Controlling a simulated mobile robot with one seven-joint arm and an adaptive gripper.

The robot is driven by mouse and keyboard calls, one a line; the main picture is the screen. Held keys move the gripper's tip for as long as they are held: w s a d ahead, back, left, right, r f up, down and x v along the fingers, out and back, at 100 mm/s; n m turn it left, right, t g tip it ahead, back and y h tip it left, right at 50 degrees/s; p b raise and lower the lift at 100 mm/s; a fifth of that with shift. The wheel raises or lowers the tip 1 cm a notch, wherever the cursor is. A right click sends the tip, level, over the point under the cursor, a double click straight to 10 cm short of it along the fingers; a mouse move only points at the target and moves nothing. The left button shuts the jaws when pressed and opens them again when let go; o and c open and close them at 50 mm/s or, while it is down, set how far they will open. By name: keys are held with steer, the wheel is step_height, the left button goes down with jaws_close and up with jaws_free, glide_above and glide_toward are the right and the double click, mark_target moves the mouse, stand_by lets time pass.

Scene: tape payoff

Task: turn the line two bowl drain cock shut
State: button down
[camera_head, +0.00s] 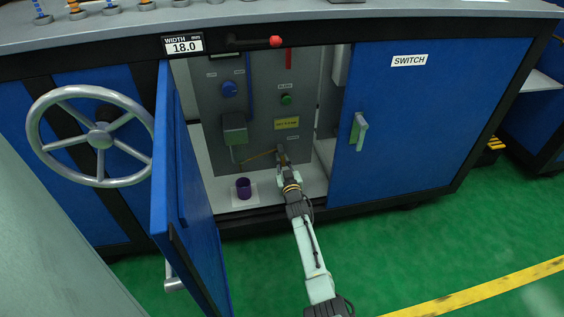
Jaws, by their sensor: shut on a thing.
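The cabinet's left door (190,215) stands open, showing a grey panel (262,95) inside. A thin brass-coloured lever (257,157) sits low on the panel, below and right of a grey box (235,128); it looks like the drain cock handle. My gripper (281,156) reaches in from the lower right and is shut on the lever's right end. The fingertips are small here, and the exact grip and the cock's body are partly hidden. I cannot read which line the cock belongs to. A purple cup (243,188) stands on a white pad below the lever.
A blue knob (229,89) and a green knob (286,99) are higher on the panel. A yellow label (287,123) is above my gripper. The right door (420,120), marked SWITCH, is closed. A large handwheel (98,137) is at left. Green floor in front is clear.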

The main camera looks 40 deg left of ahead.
mark_target(279, 134)
steer(key=shift+s+a+m, duration=0.1)
steer(key=shift+a+m, duration=0.05)
steer(key=shift+m, duration=0.35)
steer(key=c, duration=1.6)
jaws_free()
steer(key=shift+s, duration=0.1)
step_height(279, 134, up, 10)
